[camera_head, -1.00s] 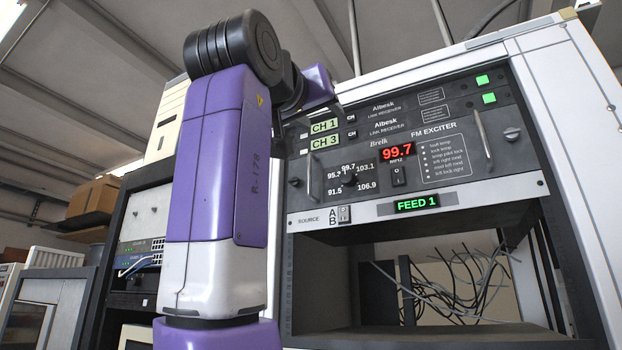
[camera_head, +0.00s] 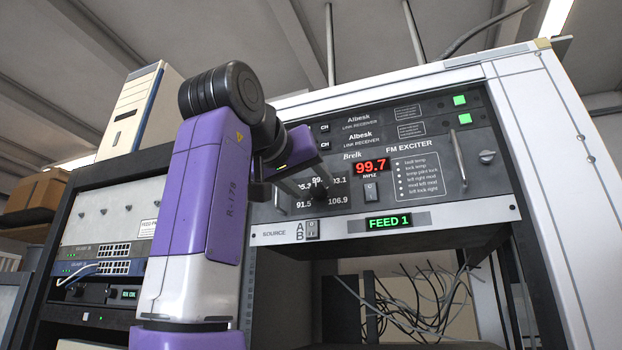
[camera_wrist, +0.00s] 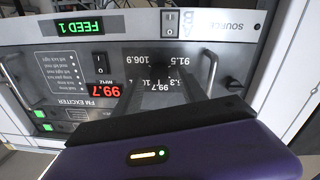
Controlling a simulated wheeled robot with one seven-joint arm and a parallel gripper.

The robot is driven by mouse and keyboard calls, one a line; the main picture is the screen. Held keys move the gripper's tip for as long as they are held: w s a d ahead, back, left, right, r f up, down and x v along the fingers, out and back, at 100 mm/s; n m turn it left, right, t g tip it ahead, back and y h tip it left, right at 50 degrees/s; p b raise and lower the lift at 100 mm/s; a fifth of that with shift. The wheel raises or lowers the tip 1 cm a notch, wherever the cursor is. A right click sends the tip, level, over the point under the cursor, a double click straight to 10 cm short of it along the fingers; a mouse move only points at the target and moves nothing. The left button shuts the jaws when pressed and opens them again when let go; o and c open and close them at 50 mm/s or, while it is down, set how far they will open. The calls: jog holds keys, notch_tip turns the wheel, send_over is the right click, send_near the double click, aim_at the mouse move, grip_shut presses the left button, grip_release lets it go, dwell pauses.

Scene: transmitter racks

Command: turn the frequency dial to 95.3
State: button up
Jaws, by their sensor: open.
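The frequency dial (camera_head: 319,191) is a small dark knob on the FM exciter panel, ringed by printed values from 91.5 to 106.9. The red display (camera_head: 371,167) reads 99.7. My gripper (camera_head: 312,188) is open in front of the dial and partly covers the 95.3 and 99.7 labels. In the upside-down wrist view, the dial (camera_wrist: 158,69) lies between the two dark fingers of my gripper (camera_wrist: 158,82). I cannot tell whether the fingertips reach around the knob or stop short of it. The red display (camera_wrist: 106,92) also shows there.
A small switch (camera_head: 371,191) sits under the display, and an upright metal handle (camera_head: 458,158) stands out at the panel's right. A green FEED 1 display (camera_head: 389,222) and source switch (camera_head: 312,230) are below. Loose cables (camera_head: 425,300) hang in the open bay.

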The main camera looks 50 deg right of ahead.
jog(key=shift+w+d, duration=0.1)
jog(key=shift+d, duration=0.4)
jog(key=shift+c, duration=0.2)
grip_shut()
jog(key=shift+n, duration=0.3)
jog(key=n+b, duration=0.1)
jog(key=n, duration=0.4)
jog(key=shift+f+n, duration=0.15)
jog(key=shift+n, duration=0.15)
jog(key=n+b, duration=0.1)
jog(key=n, duration=0.4)
jog(key=shift+w+n+t+b, duration=0.1)
jog(key=shift+n+t+b, duration=0.2)
jog(key=shift+n+b, duration=0.1)
